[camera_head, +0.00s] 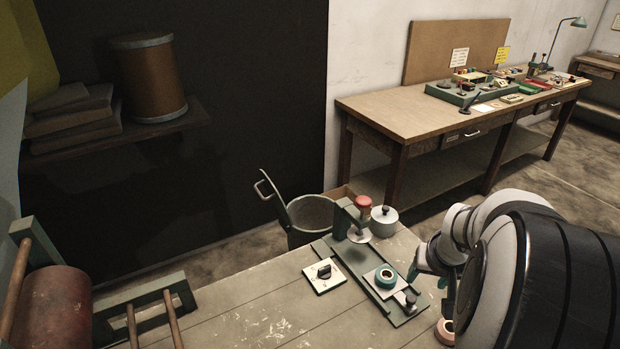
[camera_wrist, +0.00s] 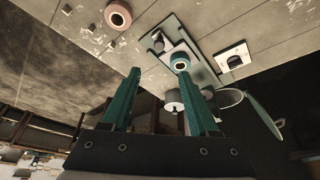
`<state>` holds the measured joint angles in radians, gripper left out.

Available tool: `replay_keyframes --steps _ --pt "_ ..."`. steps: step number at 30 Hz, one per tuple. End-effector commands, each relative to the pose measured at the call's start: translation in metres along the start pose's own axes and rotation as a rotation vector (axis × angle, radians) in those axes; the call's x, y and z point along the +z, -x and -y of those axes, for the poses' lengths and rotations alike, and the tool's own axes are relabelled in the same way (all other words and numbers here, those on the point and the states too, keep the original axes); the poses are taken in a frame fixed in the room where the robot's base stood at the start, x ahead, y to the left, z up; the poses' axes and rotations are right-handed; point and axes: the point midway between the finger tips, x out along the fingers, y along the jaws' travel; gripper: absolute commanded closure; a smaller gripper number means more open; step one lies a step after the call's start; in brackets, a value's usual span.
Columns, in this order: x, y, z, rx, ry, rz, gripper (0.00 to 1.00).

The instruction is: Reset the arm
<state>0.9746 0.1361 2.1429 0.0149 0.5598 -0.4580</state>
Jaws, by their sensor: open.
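My gripper (camera_head: 432,281) is at the right of the worktable in the head view, near the right end of the green winding fixture (camera_head: 345,262). Its two teal fingers stand wide apart in the wrist view (camera_wrist: 159,73), with nothing held between them. A teal tape roll (camera_head: 386,276) sits on the fixture, left of my gripper; it also shows in the wrist view (camera_wrist: 180,62). A pinkish tape roll (camera_wrist: 118,14) lies on the table apart from the fingers. In the head view, my arm partly hides this pinkish roll (camera_head: 444,334).
A switch plate (camera_head: 324,275) lies left of the fixture. A red-knobbed post (camera_head: 362,204) and a silver lidded pot (camera_head: 384,220) stand at its far end. A bucket (camera_head: 312,213) is beyond the table edge. A wooden workbench (camera_head: 400,113) stands behind. The table's front middle is clear.

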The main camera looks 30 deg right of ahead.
Motion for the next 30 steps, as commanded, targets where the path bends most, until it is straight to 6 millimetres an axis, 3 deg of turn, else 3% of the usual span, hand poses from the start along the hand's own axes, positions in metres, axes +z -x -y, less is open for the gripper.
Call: replay_keyframes --steps 2,5,6,8,9,11,12,15,18,30 --pt "0.006 0.006 0.018 -0.022 0.015 0.015 0.39" --pt "0.037 0.032 0.081 -0.095 0.064 0.079 0.39" --pt "0.06 0.047 0.11 -0.129 0.089 0.123 0.39" --pt "0.102 0.072 0.146 -0.17 0.129 0.196 0.39" --pt "0.132 0.087 0.163 -0.188 0.157 0.248 0.39" --pt "0.177 0.109 0.178 -0.201 0.195 0.323 0.39" --pt "0.204 0.121 0.182 -0.202 0.216 0.368 0.39" --pt "0.255 0.141 0.179 -0.19 0.259 0.451 0.39" --pt "0.278 0.15 0.173 -0.175 0.276 0.493 0.39" --pt "0.28 0.151 0.172 -0.172 0.276 0.5 0.39"
